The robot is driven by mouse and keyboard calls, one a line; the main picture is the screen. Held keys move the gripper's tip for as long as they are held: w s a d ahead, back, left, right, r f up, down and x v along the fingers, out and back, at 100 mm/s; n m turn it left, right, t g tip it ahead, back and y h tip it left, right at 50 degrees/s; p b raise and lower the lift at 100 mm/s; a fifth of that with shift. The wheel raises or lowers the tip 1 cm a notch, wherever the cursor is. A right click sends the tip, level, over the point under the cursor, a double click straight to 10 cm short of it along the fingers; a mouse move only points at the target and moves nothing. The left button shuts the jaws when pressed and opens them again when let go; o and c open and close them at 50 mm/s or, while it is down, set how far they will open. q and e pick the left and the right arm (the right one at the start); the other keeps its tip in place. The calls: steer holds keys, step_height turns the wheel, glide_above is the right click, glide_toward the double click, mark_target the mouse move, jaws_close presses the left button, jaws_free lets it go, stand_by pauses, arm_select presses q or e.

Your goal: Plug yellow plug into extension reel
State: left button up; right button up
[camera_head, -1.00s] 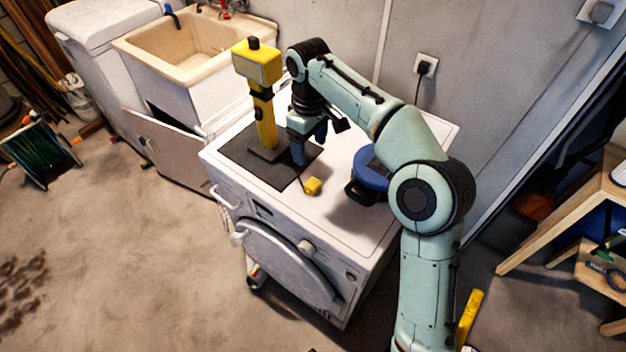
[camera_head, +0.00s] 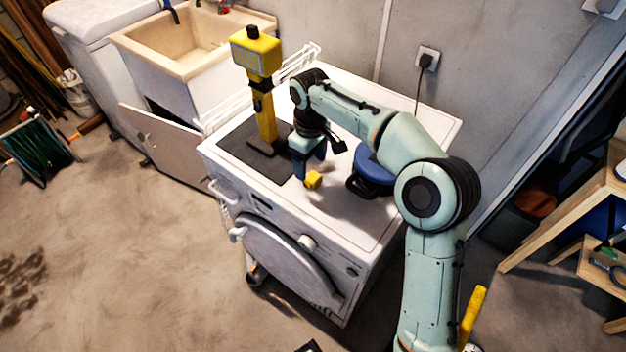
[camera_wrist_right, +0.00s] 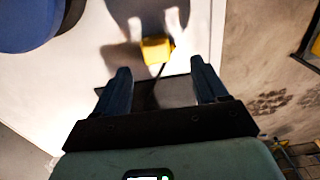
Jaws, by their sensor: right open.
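The yellow plug (camera_head: 313,180) lies on the white top of the washing machine, near its front edge. The blue extension reel (camera_head: 376,167), with a black handle, lies right of the plug, partly hidden by my right arm. Its sockets cannot be made out. My left gripper is not in view.
A tall yellow device (camera_head: 263,95) stands on a dark mat (camera_head: 237,148) left of my gripper. A wire rack (camera_head: 300,58) is behind it. A wall socket (camera_head: 428,59) with a black plug is at the back. The machine's front right top is clear.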

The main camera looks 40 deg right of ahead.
mark_target(313, 177)
steer(key=f, duration=0.3)
steer(key=f+b, duration=0.1)
steer(key=f, duration=0.1)
steer(key=shift+s+d+f, duration=0.1)
steer(key=shift+s+d, duration=0.05)
steer(key=shift+d, duration=0.2)
steer(key=c, duration=1.1)
